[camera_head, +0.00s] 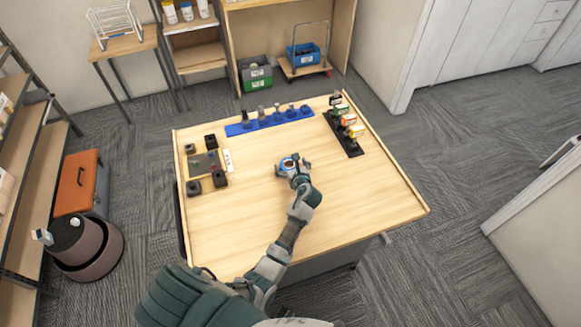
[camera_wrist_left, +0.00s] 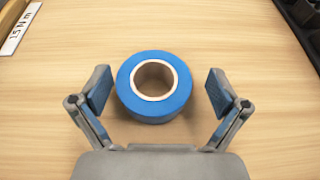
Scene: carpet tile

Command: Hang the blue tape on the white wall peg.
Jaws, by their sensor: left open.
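The blue tape (camera_wrist_left: 183,105) is a roll with a white core and lies flat on the wooden table. In the head view the tape (camera_head: 286,164) shows near the table's middle, partly covered by my gripper. My left gripper (camera_wrist_left: 159,91) is open, with one finger on each side of the tape and a gap on both sides. It also shows in the head view (camera_head: 292,170) over the tape. I cannot make out a white wall peg in either view. My right gripper is not in view.
On the table (camera_head: 370,205) stand a blue strip with several tools (camera_head: 270,120), a black rack with coloured items (camera_head: 345,132) and, at left, a tray with dark blocks (camera_head: 205,163). Beyond are a cart with a blue bin (camera_head: 303,55) and shelves. The table's front right is clear.

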